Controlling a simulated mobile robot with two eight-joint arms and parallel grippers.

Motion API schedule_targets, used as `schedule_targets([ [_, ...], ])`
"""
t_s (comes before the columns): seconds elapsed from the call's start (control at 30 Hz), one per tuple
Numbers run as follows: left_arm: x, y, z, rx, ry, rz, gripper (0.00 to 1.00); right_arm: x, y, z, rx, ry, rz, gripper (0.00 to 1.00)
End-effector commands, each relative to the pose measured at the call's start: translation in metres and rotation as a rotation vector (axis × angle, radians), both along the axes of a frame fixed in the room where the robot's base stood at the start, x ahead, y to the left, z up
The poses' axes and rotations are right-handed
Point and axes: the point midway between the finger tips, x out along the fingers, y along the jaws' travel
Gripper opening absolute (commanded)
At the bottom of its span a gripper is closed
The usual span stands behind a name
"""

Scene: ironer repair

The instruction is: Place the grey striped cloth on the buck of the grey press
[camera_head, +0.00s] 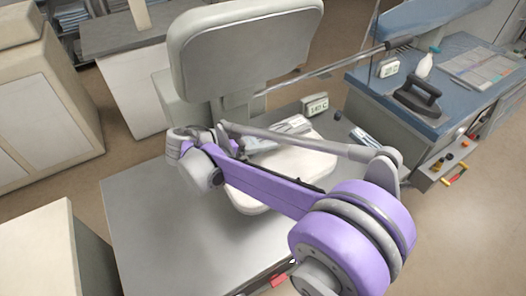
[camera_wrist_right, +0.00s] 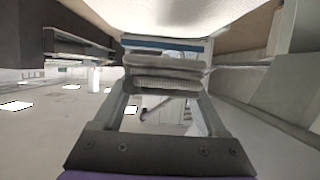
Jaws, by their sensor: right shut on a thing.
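The grey press stands in the middle of the head view, its padded head (camera_head: 245,62) raised and tilted back. Its pale buck (camera_head: 248,200) lies below, partly hidden by my purple right arm. My right gripper (camera_wrist_right: 165,92) is shut on the folded grey striped cloth (camera_wrist_right: 165,68), which lies across between the fingertips in the wrist view. In the head view, a grey and white folded shape over the buck appears to be the cloth (camera_head: 290,126). Whether it touches the buck is hidden. My left gripper is not in view.
A small display box (camera_head: 315,105) stands behind the buck. At the right, a blue-topped bench (camera_head: 400,112) carries an iron (camera_head: 418,96), a white bottle (camera_head: 424,66) and another display (camera_head: 388,67). The grey table top (camera_head: 150,225) left of the buck is clear.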

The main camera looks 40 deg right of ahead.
Motion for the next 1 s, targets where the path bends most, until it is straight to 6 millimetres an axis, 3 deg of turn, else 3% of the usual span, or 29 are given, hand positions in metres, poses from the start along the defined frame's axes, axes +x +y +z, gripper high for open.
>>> schedule_targets([
  [0.1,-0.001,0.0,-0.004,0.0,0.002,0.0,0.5,0.0,0.0,-0.024,0.0,0.0,0.0,0.14],
  [0.37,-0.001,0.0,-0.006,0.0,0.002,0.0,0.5,0.0,0.0,-0.047,0.0,0.0,0.0,0.14],
  [0.53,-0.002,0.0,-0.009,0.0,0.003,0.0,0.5,0.0,0.0,-0.072,0.0,0.0,0.0,0.14],
  [0.77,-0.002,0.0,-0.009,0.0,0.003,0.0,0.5,0.0,0.0,-0.077,0.0,0.0,0.0,0.14],
  [0.8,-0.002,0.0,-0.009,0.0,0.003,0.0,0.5,0.0,0.0,-0.077,0.001,0.0,0.0,0.78],
  [0.93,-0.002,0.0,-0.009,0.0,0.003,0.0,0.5,0.0,0.0,-0.077,0.0,0.0,0.0,1.0],
  [1.0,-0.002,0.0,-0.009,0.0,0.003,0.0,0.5,0.0,0.0,-0.077,0.0,0.0,0.0,1.0],
])
